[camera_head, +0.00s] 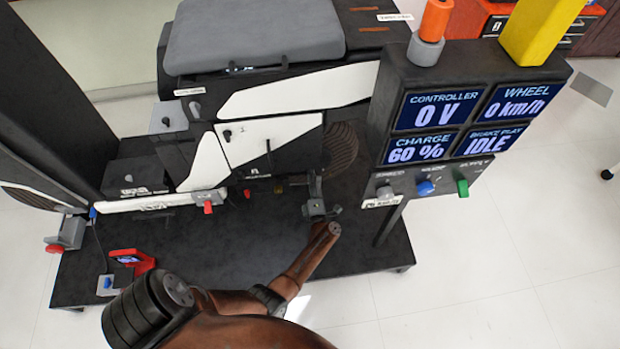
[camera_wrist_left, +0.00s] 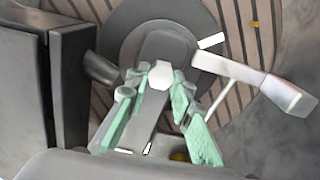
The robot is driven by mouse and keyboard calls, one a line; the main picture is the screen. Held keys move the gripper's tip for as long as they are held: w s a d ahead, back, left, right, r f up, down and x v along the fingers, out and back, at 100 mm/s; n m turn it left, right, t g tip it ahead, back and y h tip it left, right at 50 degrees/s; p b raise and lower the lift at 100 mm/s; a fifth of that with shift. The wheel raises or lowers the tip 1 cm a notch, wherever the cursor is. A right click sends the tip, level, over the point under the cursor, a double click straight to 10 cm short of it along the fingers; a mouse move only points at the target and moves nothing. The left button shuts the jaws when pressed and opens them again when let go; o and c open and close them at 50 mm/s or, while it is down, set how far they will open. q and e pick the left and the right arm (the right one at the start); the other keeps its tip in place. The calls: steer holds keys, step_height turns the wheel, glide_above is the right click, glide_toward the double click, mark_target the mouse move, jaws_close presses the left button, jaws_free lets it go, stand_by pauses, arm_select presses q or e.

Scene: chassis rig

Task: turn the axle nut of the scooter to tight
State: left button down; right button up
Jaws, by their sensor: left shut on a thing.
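In the left wrist view, the axle nut (camera_wrist_left: 160,75) is a small pale hexagonal head in front of a dark grey round hub (camera_wrist_left: 125,40). The green-padded fingers of my left gripper (camera_wrist_left: 158,92) reach to the nut from both sides and are shut on it. In the head view, my left gripper (camera_head: 314,184) is small and dark at the end of my brown arm, by the scooter's (camera_head: 270,140) lower side and striped wheel (camera_head: 341,148). The nut cannot be made out there. My right gripper is not in view.
A pale bar (camera_wrist_left: 240,75) lies close to the right of the fingers, and a dark block (camera_wrist_left: 65,85) stands to their left. A display panel (camera_head: 437,115) reading 0 V and IDLE stands to the right. A red-and-black device (camera_head: 133,262) lies on the dark platform (camera_head: 215,240).

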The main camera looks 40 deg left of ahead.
arm_select(q)
steer(key=shift+d+m, duration=0.1)
steer(key=shift+m, duration=0.2)
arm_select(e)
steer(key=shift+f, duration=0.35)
arm_select(q)
steer(key=c, duration=1.7)
jaws_free()
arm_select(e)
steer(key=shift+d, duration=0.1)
